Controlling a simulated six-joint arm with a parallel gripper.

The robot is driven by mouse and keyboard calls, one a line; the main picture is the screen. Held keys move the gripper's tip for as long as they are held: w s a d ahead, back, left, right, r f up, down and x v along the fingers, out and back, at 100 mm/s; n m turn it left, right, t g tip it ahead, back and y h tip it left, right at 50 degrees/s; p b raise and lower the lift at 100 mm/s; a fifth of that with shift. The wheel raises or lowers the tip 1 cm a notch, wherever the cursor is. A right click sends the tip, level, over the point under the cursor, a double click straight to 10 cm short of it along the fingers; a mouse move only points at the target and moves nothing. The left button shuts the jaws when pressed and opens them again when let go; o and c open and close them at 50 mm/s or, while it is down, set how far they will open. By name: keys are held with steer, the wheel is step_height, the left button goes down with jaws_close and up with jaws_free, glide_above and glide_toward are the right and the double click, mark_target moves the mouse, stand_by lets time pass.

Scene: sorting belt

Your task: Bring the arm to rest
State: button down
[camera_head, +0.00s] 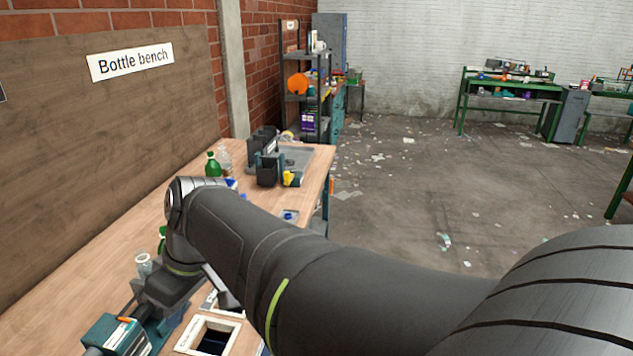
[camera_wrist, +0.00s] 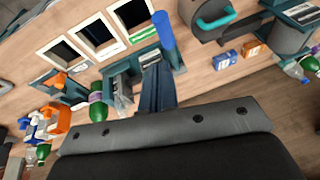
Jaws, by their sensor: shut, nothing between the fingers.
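My arm (camera_head: 245,240) crosses the head view from the lower right, bends near the bench, and drops toward its front part. In the wrist view the dark body of my gripper fills the bottom, and the narrow gripper fingers (camera_wrist: 153,68) are together with nothing between them. They point at the bench top (camera_wrist: 205,85), near a blue cylinder (camera_wrist: 164,32); I cannot tell their height above it. The fingers are not clear in the head view.
White-framed openings (camera_head: 182,345) are in the wooden bench (camera_head: 115,232). A green bottle (camera_head: 212,167) and dark bins (camera_head: 267,170) stand farther back. The floor (camera_head: 430,190) right is largely open.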

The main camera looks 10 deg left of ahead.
steer(key=x, duration=0.4)
steer(key=a+x, duration=0.1)
steer(key=x, duration=0.6)
steer(key=shift+s+a, duration=0.2)
steer(key=shift+a, duration=0.2)
steer(key=shift+s+d+f, duration=0.1)
steer(key=shift+f, duration=0.45)
